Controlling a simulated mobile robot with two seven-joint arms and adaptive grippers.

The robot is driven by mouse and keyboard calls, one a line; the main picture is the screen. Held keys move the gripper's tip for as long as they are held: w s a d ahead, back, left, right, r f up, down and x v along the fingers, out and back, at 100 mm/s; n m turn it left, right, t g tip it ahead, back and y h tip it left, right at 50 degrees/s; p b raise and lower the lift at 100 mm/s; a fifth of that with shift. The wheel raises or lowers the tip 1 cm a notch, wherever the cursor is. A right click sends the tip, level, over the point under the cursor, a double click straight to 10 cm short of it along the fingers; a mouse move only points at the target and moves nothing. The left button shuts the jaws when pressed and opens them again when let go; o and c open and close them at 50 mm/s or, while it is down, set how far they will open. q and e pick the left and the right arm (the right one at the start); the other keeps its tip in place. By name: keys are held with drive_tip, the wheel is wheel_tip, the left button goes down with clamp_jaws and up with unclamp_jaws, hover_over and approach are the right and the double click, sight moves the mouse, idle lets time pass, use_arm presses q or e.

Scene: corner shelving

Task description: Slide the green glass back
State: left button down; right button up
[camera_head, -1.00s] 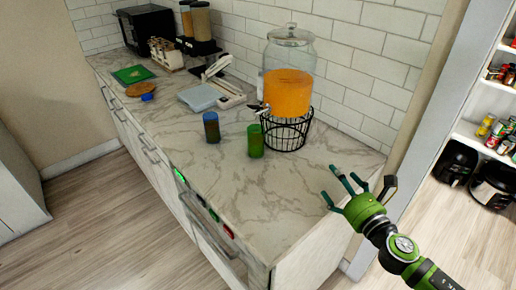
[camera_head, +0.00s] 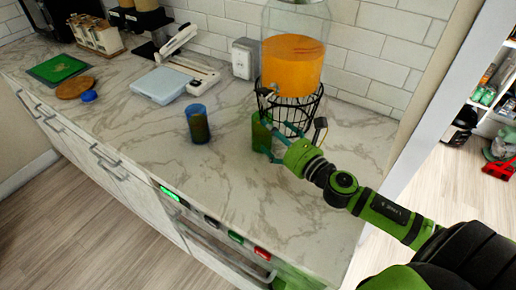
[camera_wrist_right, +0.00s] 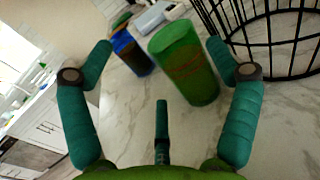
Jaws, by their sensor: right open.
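The green glass (camera_head: 261,131) stands upright on the marble counter, just in front of the black wire stand of the drink dispenser. In the right wrist view the green glass (camera_wrist_right: 184,64) is just ahead of my open fingers, toward the right finger. My right gripper (camera_head: 275,133) is open, low over the counter, its fingers beside the glass and partly in front of it. I cannot tell whether they touch it. In the right wrist view my right gripper (camera_wrist_right: 160,65) is open and empty. My left gripper is not in view.
A blue glass (camera_head: 198,124) stands to the left of the green one. The dispenser (camera_head: 293,65) with orange liquid sits on its wire stand (camera_head: 291,110) close behind. A white scale-like tray (camera_head: 160,86) lies further left. Counter in front is clear.

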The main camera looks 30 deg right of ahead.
sight(265, 137)
drive_tip(key=f+b, duration=0.2)
drive_tip(key=s+f+b, duration=0.1)
drive_tip(key=f, duration=0.1)
drive_tip(key=shift+d+f, duration=0.1)
drive_tip(key=shift+d, duration=0.15)
drive_tip(key=shift+w, duration=0.15)
drive_tip(key=w+p, duration=0.1)
drive_tip(key=w, duration=0.1)
drive_tip(key=w+a, duration=0.1)
drive_tip(key=w, duration=0.2)
drive_tip(key=shift+w+a+p, duration=0.1)
drive_tip(key=shift+w+p, duration=0.25)
drive_tip(key=shift+p, duration=0.05)
drive_tip(key=shift+w+a, duration=0.2)
drive_tip(key=shift+w, duration=0.5)
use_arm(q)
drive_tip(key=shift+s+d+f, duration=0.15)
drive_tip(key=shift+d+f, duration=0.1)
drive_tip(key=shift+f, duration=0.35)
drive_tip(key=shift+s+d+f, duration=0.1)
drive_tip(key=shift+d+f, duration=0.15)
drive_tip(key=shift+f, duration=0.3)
use_arm(e)
drive_tip(key=c, duration=1.3)
drive_tip(key=shift+o, duration=0.2)
